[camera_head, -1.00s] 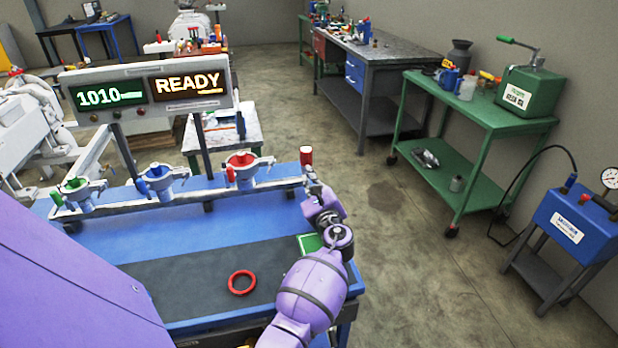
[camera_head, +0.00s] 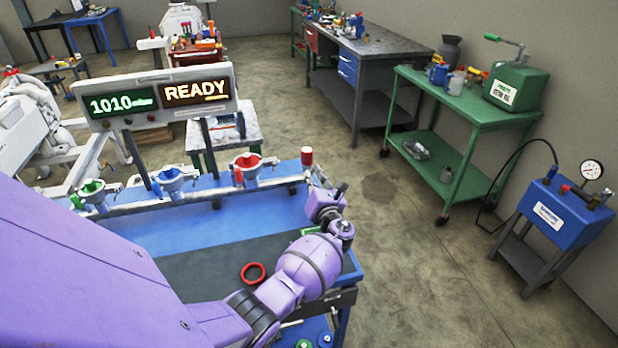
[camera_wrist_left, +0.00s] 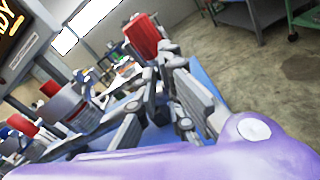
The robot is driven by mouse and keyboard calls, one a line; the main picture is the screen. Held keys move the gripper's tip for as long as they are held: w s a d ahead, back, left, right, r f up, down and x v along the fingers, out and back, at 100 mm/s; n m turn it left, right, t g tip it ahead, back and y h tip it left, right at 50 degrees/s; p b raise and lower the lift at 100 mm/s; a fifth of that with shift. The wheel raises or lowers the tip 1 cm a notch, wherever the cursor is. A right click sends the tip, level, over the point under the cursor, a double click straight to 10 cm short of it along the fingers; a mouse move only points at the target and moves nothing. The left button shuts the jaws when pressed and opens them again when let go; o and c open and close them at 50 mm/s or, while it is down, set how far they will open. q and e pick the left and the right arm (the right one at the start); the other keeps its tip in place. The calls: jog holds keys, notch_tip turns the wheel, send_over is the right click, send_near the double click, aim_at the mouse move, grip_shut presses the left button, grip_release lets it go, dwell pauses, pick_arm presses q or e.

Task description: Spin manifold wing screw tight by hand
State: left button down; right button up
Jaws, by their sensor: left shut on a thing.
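The manifold (camera_head: 215,188) runs along the back of the blue bench, with green (camera_head: 91,189), blue (camera_head: 170,178) and red (camera_head: 247,163) clamped ports. A red-topped upright piece (camera_head: 306,156) stands at its right end. My left gripper (camera_head: 311,176) is at that end, shut with its fingertips at the base of this piece. In the left wrist view, the red top (camera_wrist_left: 146,36) rises just beyond the grey fingers (camera_wrist_left: 160,78). I cannot tell whether the piece is the wing screw; the contact is partly hidden by the fingers. My right gripper is not in view.
A green cart (camera_head: 462,120) and a blue pump stand (camera_head: 565,215) are at the right, with open floor between.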

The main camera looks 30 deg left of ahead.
pick_arm(q)
jog(key=shift+w+d+r+m, duration=0.15)
jog(key=shift+d+m, duration=0.15)
jog(key=shift+m, duration=0.4)
jog(key=shift+f, duration=0.3)
jog(key=c, duration=2)
grip_release()
jog(key=shift+d, duration=0.1)
jog(key=shift+s+d, duration=0.2)
jog(key=shift+s, duration=0.3)
jog(key=v, duration=1.1)
jog(key=shift+w+d, duration=0.1)
